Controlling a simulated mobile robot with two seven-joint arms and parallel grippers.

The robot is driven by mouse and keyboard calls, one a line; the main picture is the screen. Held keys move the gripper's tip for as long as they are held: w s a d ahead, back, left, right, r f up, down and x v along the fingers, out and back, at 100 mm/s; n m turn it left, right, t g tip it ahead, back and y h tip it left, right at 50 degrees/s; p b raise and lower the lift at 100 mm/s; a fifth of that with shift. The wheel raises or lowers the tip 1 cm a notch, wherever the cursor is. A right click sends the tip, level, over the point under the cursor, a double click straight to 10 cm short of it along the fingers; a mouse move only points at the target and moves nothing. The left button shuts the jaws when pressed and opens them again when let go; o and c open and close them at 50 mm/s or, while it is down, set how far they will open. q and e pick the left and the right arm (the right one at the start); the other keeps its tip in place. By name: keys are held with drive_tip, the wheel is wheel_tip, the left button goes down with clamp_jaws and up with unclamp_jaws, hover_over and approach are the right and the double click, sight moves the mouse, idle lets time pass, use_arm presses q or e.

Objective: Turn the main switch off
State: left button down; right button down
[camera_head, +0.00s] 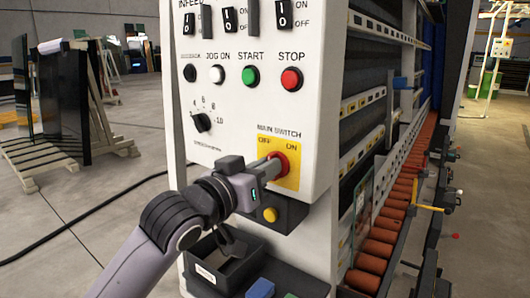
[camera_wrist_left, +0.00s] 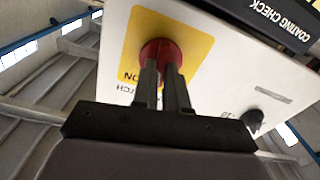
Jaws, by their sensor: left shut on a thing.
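The main switch (camera_head: 281,160) is a red knob on a yellow plate on the white control panel, with OFF printed at the left and ON at the right. In the left wrist view the red knob (camera_wrist_left: 162,52) sits beyond my fingertips. My left gripper (camera_head: 271,167) reaches the knob from the left, and its two fingers (camera_wrist_left: 163,75) are shut on it. The fingers hide part of the knob, so I cannot tell exactly which way it points. My right gripper is in neither view.
The panel also carries a red STOP button (camera_head: 291,79), a green START button (camera_head: 250,76) and a black dial (camera_head: 201,122). A yellow button (camera_head: 270,215) and a black open box (camera_head: 222,265) are below the switch. Orange rollers (camera_head: 391,216) run along the right.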

use_arm(q)
drive_tip(key=shift+w+a+n+p, duration=0.1)
drive_tip(key=shift+a+n+p, duration=0.05)
drive_tip(key=shift+n+p, duration=3.65)
drive_tip(key=shift+f, duration=0.1)
drive_tip(key=c, duration=1.2)
unclamp_jaws()
drive_tip(key=shift+o, duration=0.2)
drive_tip(key=v, duration=0.7)
